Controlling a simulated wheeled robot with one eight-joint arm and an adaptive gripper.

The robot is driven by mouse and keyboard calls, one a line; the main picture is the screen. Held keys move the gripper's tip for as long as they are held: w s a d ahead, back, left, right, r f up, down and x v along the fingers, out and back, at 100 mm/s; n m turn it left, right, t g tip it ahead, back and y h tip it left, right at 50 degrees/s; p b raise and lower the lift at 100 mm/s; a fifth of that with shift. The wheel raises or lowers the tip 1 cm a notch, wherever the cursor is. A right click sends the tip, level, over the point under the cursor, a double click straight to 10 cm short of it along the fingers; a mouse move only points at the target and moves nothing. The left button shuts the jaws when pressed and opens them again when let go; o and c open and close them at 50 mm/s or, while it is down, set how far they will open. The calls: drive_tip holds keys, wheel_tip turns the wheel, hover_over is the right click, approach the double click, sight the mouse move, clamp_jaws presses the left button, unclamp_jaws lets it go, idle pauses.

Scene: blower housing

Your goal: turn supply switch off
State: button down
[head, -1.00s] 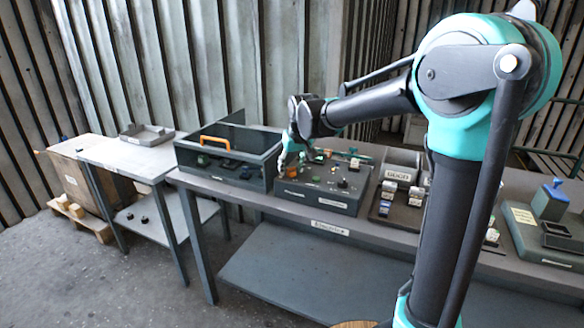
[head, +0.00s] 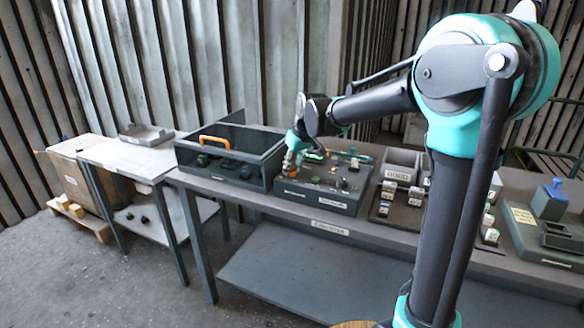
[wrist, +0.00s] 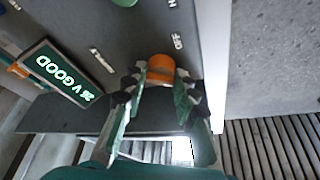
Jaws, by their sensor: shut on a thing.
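The supply switch shows as an orange knob (wrist: 160,66) on the dark panel in the wrist view. My gripper (wrist: 160,80) has one finger on each side of it and is shut on it. The printed OFF mark (wrist: 178,41) is just beyond the knob, to its upper right. The ON mark (wrist: 172,4) is farther up at the picture's top edge. A green display (wrist: 58,76) at left is lit and reads "24 V GOOD". In the head view my gripper (head: 288,168) is down at the left part of the grey panel box (head: 318,196); the switch is mostly hidden there.
A green-grey fixture (head: 540,230) is at far right. A lighter side table (head: 130,158) is at left.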

drive_tip(key=n+g+y, duration=0.1)
drive_tip(key=n, duration=0.2)
drive_tip(key=shift+w+d+n, duration=0.1)
drive_tip(key=shift+w+n, duration=0.05)
drive_tip(key=shift+n, duration=0.25)
drive_tip(key=n+g, duration=0.1)
drive_tip(key=n, duration=0.2)
drive_tip(key=shift+n+y, duration=0.3)
drive_tip(key=n+g, duration=0.2)
drive_tip(key=n, duration=0.2)
drive_tip(key=shift+w, duration=0.2)
drive_tip(key=shift+n+g, duration=0.7)
drive_tip(key=shift+n, duration=1.2)
drive_tip(key=c, duration=1.2)
unclamp_jaws()
drive_tip(key=v, duration=1.2)
drive_tip(key=shift+w, duration=0.1)
